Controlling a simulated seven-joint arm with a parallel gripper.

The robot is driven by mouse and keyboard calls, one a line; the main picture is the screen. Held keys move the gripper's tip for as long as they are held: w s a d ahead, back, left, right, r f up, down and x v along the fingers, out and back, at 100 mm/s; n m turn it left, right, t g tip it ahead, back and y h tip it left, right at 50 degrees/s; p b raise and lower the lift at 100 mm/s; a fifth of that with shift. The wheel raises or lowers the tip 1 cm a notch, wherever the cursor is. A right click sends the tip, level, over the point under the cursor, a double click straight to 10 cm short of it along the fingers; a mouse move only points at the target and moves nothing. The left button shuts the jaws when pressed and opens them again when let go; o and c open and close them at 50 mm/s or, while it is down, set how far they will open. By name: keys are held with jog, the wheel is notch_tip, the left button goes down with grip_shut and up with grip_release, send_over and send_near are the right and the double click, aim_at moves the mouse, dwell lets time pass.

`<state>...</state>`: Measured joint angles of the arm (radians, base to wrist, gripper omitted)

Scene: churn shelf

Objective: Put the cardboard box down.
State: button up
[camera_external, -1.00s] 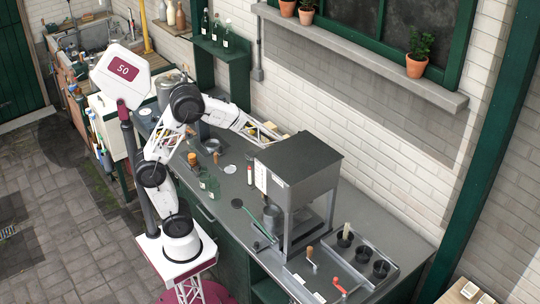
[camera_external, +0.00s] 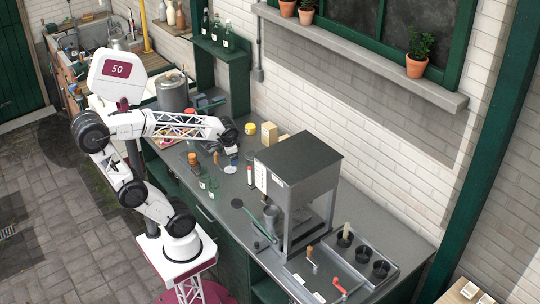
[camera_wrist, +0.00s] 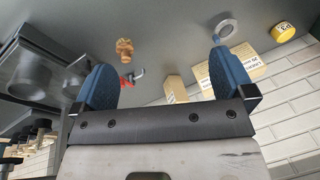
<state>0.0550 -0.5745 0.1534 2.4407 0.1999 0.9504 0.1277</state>
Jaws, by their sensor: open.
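Two tan boxes stand on the grey counter near the wall. In the wrist view one is a box with printed lettering (camera_wrist: 236,70), partly hidden behind the right finger.
A yellow round item (camera_external: 250,129) stands left of the boxes. A grey machine (camera_external: 298,160) stands to the right.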

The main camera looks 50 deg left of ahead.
jog(key=s+n+h, duration=0.1)
jog(key=s, duration=0.1)
jog(key=s+d+n+h, duration=0.1)
jog(key=s+n, duration=0.1)
jog(key=shift+s+d+r, duration=0.1)
jog(key=shift+s+d, duration=0.1)
